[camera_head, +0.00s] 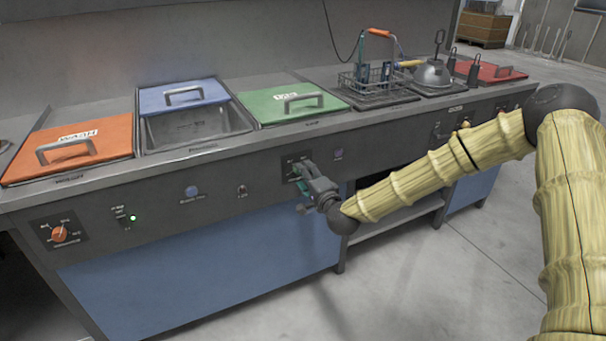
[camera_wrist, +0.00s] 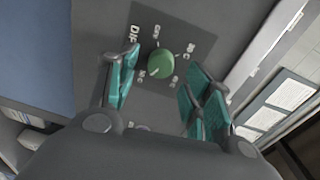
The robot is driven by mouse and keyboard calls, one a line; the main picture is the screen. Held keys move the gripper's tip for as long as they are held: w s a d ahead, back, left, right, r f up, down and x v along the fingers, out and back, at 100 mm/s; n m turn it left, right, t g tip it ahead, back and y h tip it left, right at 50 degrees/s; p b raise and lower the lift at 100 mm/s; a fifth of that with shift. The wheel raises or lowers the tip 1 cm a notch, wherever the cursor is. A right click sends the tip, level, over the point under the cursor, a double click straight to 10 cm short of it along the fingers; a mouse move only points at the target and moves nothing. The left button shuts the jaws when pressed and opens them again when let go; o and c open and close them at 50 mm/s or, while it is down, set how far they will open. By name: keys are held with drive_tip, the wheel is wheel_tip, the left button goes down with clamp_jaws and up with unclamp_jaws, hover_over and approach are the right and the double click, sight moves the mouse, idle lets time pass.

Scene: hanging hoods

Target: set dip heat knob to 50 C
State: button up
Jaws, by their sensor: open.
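The dip heat knob (camera_wrist: 161,62) is a round green knob on a dark plate in the wrist view. The plate carries the letters "DIP" and several marks around the knob, too blurred to read surely. My gripper (camera_wrist: 160,92) is open, its teal fingers on either side of the knob. I cannot tell whether a finger touches it. In the head view my gripper (camera_head: 303,172) is at the front panel, below the green lid (camera_head: 285,106), and hides most of the knob and its plate.
An orange knob (camera_head: 59,234) and a lit green switch (camera_head: 132,217) are on the panel at left. An orange lid (camera_head: 75,150), a blue lid (camera_head: 184,95) and a wire basket (camera_head: 368,80) sit on the counter. The floor in front is clear.

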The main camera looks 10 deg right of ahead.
drive_tip(key=v, duration=0.9)
drive_tip(key=shift+s, duration=0.4)
drive_tip(key=s+a+f+n+g, duration=0.3)
drive_tip(key=s+f, duration=0.4)
drive_tip(key=f, duration=0.3)
drive_tip(key=s+a+f+n+g, duration=0.25)
drive_tip(key=s+f, duration=0.35)
drive_tip(key=f, duration=0.4)
drive_tip(key=s+d+f+n+g+h, duration=0.1)
drive_tip(key=s+f+n+g, duration=0.25)
drive_tip(key=s+f, duration=0.55)
drive_tip(key=s+d+f+n+g+h, duration=0.15)
drive_tip(key=s+f+g, duration=0.35)
drive_tip(key=s, duration=0.9)
drive_tip(key=s+d+f+n+g+h, duration=0.2)
drive_tip(key=s+d+n+g, duration=0.3)
drive_tip(key=s, duration=0.6)
wheel_tip(320, 180, up, 19)
drive_tip(key=d+m+t+p, duration=0.1)
drive_tip(key=t+p, duration=0.1)
drive_tip(key=p, duration=1.7)
drive_tip(key=shift+r, duration=0.2)
